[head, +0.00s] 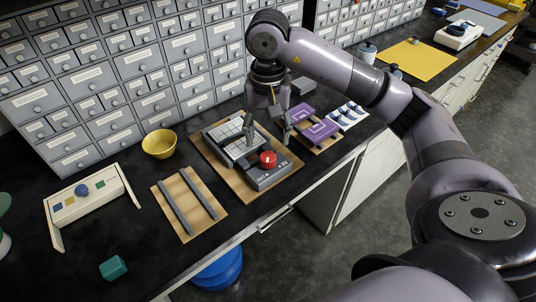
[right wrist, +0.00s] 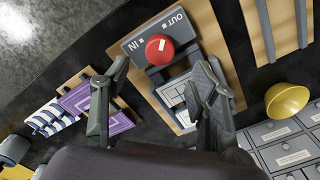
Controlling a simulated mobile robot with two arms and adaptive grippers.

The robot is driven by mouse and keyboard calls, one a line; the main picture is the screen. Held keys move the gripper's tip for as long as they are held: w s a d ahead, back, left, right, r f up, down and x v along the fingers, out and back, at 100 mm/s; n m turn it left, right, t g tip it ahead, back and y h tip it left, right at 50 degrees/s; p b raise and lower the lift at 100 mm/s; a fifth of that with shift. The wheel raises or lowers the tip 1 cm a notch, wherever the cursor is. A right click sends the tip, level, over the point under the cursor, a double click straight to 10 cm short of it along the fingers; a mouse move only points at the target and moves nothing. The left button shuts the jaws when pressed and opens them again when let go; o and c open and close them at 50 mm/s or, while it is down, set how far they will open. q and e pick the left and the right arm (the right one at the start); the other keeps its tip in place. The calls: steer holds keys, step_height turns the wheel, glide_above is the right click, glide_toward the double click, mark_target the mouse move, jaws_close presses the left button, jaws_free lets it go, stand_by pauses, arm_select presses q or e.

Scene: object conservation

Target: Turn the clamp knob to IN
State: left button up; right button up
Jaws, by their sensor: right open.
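The clamp knob (head: 267,159) is a round red knob on a grey block (head: 270,178) marked OUT on the left and IN on the right. The knob also shows in the right wrist view (right wrist: 159,48), with a short white mark on top; I cannot tell exactly which way it points. The grey clamp with a white gridded plate (head: 228,132) stands behind the knob on a wooden board (head: 203,151). My right gripper (head: 268,134) is open and empty above the clamp, apart from the knob. In the right wrist view its fingers (right wrist: 152,84) are wide apart. My left gripper is out of view.
A board with two grey rails (head: 171,200) and a yellow bowl (head: 159,144) lie left of the clamp. Purple plates (head: 313,132) lie close on the right. Drawer cabinets (head: 120,65) stand behind. A teal block (head: 113,267) lies at the front left.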

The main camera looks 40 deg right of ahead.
mark_target(268, 156)
step_height(268, 156, down, 7)
steer(key=shift+p, duration=0.4)
steer(key=shift+c, duration=0.3)
steer(key=c, duration=1.1)
